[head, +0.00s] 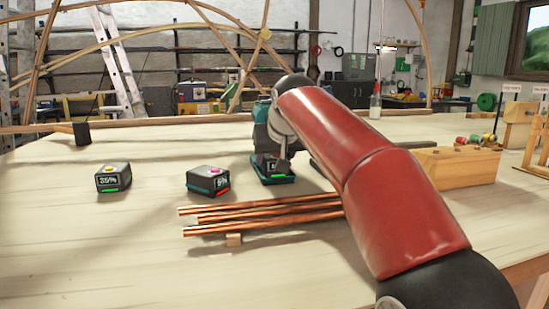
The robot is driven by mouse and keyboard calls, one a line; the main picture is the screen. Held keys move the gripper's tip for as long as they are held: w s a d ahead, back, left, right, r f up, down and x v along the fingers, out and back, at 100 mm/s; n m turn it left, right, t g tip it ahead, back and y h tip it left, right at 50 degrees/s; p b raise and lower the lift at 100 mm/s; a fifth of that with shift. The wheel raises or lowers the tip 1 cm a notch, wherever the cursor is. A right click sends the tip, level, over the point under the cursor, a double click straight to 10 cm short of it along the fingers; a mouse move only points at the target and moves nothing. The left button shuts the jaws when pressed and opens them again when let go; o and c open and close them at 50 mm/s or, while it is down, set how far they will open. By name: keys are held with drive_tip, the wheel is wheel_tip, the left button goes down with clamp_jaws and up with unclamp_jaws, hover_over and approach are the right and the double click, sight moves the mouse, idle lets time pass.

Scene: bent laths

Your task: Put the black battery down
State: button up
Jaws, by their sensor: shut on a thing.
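A black battery (273,168) with a small display and a green light shows at the end of my red arm. My gripper (283,152) is shut on it, though the arm's end hides most of the fingers. The battery is low over the table or touching it; I cannot tell which. A teal power tool (261,126) stands directly behind, partly hidden. Whether the battery touches the tool is unclear.
A dark battery reading 35% (113,178) and another reading 9% with a red light (208,181) stand on the table (90,245) to the left. Copper-coloured rods (250,214) lie in front. A wooden block (455,166) stands right. The left front is clear.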

drive_tip(key=shift+f, duration=0.3)
drive_tip(key=o, duration=1.3)
drive_tip(key=shift+r, duration=0.15)
drive_tip(key=shift+r, duration=0.35)
drive_tip(key=p+v, duration=0.1)
drive_tip(key=v, duration=1)
drive_tip(key=shift+s+d+r, duration=0.1)
drive_tip(key=shift+s+r, duration=0.1)
drive_tip(key=shift+s, duration=0.2)
drive_tip(key=shift+s, duration=0.1)
